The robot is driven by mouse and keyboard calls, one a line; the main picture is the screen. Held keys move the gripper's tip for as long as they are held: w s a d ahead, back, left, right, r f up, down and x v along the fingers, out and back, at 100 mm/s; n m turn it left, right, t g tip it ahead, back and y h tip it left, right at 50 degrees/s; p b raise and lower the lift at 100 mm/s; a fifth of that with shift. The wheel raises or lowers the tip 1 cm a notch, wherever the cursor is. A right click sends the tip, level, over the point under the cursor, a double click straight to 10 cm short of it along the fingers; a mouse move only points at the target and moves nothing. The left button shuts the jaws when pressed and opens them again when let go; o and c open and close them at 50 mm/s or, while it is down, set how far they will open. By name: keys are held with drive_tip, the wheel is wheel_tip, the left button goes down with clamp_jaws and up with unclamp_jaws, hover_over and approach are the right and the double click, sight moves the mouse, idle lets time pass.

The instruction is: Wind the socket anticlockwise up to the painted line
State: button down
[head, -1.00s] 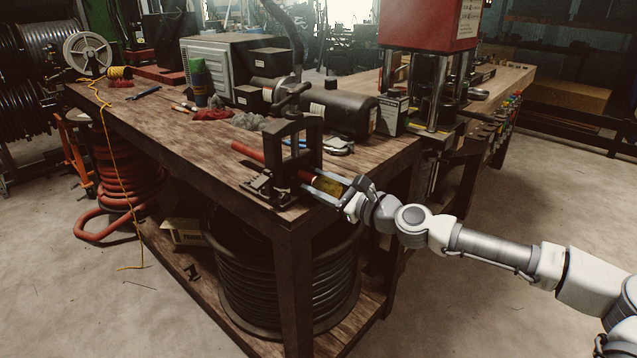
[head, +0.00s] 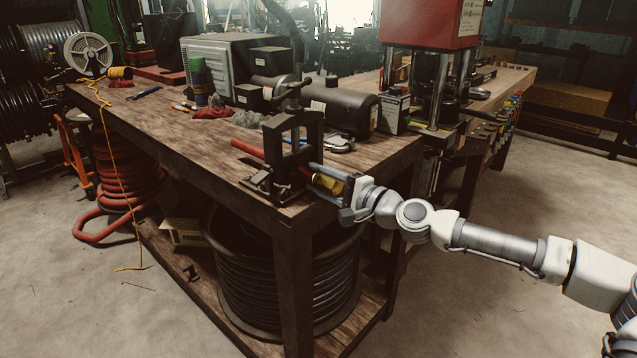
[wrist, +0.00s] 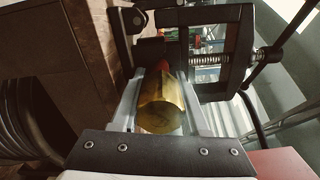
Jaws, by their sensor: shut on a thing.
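The brass socket (head: 330,183) sits at the right end of the red hose (head: 247,149), overhanging the bench corner. The hose runs through the dark vise (head: 293,150), which stands at that corner. My gripper (head: 322,178) comes from the right and is shut on the socket, one finger on each side. In the wrist view the golden socket (wrist: 162,103) lies between the two pale fingers, its end face towards the camera. A bit of red hose (wrist: 163,66) shows beyond it. I cannot make out the painted line in either view.
The vise frame and its screw handle (head: 292,92) stand close beyond my fingers. A black cylinder (head: 338,108), a clamp (head: 338,144) and red rags (head: 212,113) lie on the bench behind. A large black hose reel (head: 285,280) is below. The floor to the right is open.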

drive_tip(key=n, duration=0.2)
drive_tip(key=n+b, duration=0.1)
drive_tip(key=n, duration=0.1)
drive_tip(key=n+b, duration=0.1)
drive_tip(key=n, duration=0.1)
drive_tip(key=shift+f, duration=0.25)
drive_tip(key=n+b, duration=0.2)
drive_tip(key=n, duration=0.4)
drive_tip(key=shift+d+n, duration=0.1)
drive_tip(key=shift+n, duration=0.3)
drive_tip(key=n+b, duration=0.1)
drive_tip(key=n, duration=1.1)
drive_tip(key=shift+r+n, duration=0.1)
drive_tip(key=shift+n, duration=0.2)
drive_tip(key=n, duration=0.3)
drive_tip(key=shift+n, duration=0.4)
drive_tip(key=n, duration=0.2)
drive_tip(key=shift+n, duration=0.3)
drive_tip(key=n+b, duration=0.4)
drive_tip(key=n, duration=0.2)
drive_tip(key=n+b, duration=0.1)
drive_tip(key=n, duration=0.5)
drive_tip(key=shift+n, duration=0.4)
drive_tip(key=n, duration=0.5)
drive_tip(key=shift+n, duration=0.4)
